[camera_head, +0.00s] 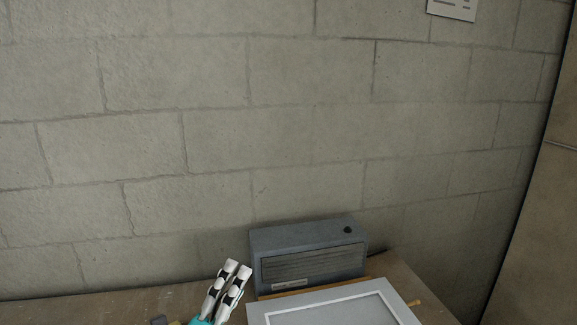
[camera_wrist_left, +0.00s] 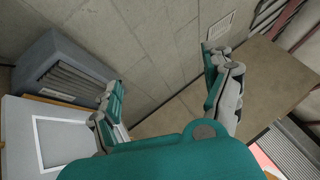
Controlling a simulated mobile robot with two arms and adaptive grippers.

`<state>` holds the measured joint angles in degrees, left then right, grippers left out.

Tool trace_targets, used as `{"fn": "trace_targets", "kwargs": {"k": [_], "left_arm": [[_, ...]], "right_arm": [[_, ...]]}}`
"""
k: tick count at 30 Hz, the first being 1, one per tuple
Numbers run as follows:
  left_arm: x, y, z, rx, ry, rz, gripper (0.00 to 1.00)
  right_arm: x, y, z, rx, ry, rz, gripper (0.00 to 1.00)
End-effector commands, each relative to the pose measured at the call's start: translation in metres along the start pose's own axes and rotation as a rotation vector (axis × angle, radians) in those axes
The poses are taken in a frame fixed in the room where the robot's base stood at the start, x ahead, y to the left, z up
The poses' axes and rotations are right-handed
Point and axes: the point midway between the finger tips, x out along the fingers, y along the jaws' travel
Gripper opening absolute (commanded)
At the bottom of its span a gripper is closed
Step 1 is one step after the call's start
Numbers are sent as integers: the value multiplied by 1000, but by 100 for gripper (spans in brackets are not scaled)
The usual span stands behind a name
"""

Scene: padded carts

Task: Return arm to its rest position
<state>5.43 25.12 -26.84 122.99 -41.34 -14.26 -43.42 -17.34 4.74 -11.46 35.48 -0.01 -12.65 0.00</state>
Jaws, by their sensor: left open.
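My left gripper (camera_head: 238,268) shows at the bottom of the head view, its white and black fingers pointing up, just left of a grey box. In the left wrist view my left gripper (camera_wrist_left: 160,80) is open, with its two fingers wide apart and nothing between them. Beyond the fingers is a block wall. My right gripper is in neither view.
A grey slatted box (camera_head: 310,255) stands against the block wall (camera_head: 300,130). A white framed panel (camera_head: 262,315) lies in front of it on a brown surface (camera_head: 100,308). A brown upright panel (camera_head: 545,220) stands at the right. The surface left of my gripper is mostly clear.

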Motion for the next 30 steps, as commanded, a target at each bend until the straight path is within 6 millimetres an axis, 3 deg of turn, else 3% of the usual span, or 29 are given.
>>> {"fn": "trace_targets", "kwargs": {"k": [1,4,6,9,12,16,26,27,30], "left_arm": [[-21,29,14,-212,-122,131,83],[-72,85,31,-575,-359,369,83],[-114,118,30,-785,-512,519,83],[-172,152,17,-1020,-708,706,83],[-220,169,0,-1177,-861,847,83],[-269,177,-20,-1313,-1021,988,83],[-364,168,-68,-1516,-1346,1268,83],[-364,188,-71,-1508,-1342,1268,83],[-367,219,-78,-1501,-1343,1277,83]], "right_arm": [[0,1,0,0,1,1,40],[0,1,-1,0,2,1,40],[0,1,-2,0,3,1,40],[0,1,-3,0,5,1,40],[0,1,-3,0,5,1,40],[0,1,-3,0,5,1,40],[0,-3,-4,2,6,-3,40],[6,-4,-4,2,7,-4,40],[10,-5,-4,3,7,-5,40]]}}
